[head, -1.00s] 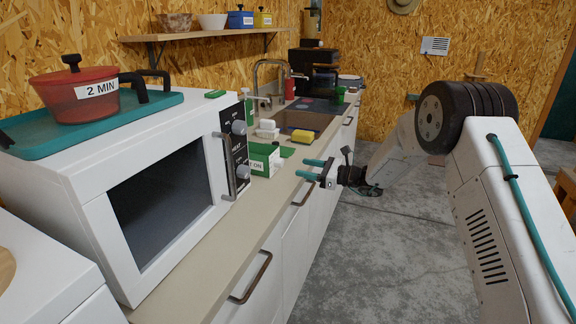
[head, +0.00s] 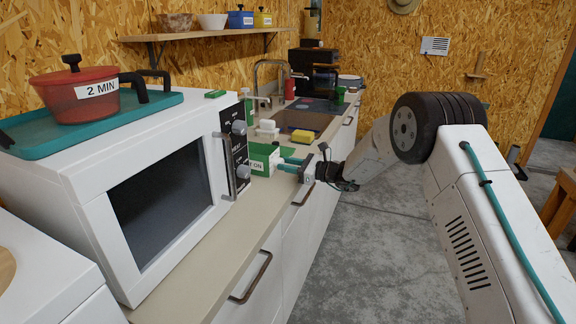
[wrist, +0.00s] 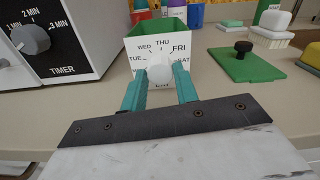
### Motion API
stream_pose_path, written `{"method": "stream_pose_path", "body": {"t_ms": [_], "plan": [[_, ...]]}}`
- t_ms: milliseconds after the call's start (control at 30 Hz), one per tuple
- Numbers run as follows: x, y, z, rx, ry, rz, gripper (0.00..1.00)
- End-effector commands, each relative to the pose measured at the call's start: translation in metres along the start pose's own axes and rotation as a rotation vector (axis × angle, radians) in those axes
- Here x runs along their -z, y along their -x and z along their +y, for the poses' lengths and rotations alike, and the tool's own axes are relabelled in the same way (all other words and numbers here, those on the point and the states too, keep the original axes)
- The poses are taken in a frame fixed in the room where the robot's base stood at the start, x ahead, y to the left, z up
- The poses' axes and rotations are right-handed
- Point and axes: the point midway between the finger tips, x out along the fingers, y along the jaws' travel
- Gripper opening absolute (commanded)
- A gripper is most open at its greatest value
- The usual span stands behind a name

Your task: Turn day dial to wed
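The day dial is a white knob (wrist: 160,72) on the front of a white box with a green top (wrist: 158,48). Day names ring it: WED at upper left, THU at top, FRI at upper right, TUE at left and SAT at right. I cannot tell which day the knob points to. In the head view the box (head: 262,158) stands on the counter beside the microwave. My gripper (head: 284,163) reaches it from the right. In the wrist view its teal fingers (wrist: 160,80) are apart, one on each side of the knob; contact is unclear.
A white microwave (head: 90,190) with a TIMER knob (wrist: 30,40) stands left of the box. A green board with a black knob (wrist: 248,65) and a yellow sponge (head: 302,136) lie to the right. The counter (head: 235,235) in front is clear.

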Motion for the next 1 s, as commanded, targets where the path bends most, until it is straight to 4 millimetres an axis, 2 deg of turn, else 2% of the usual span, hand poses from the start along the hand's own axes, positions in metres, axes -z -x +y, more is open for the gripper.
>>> {"method": "stream_pose_path", "body": {"t_ms": [267,467,1000], "plan": [[-0.0002,0.0001,0.0,0.0,-0.02,0.0,0.07],[-0.0003,-0.0001,-0.0002,-0.001,-0.106,-0.002,0.07],[-0.0005,-0.0002,-0.0012,-0.001,-0.584,-0.002,0.07]]}}
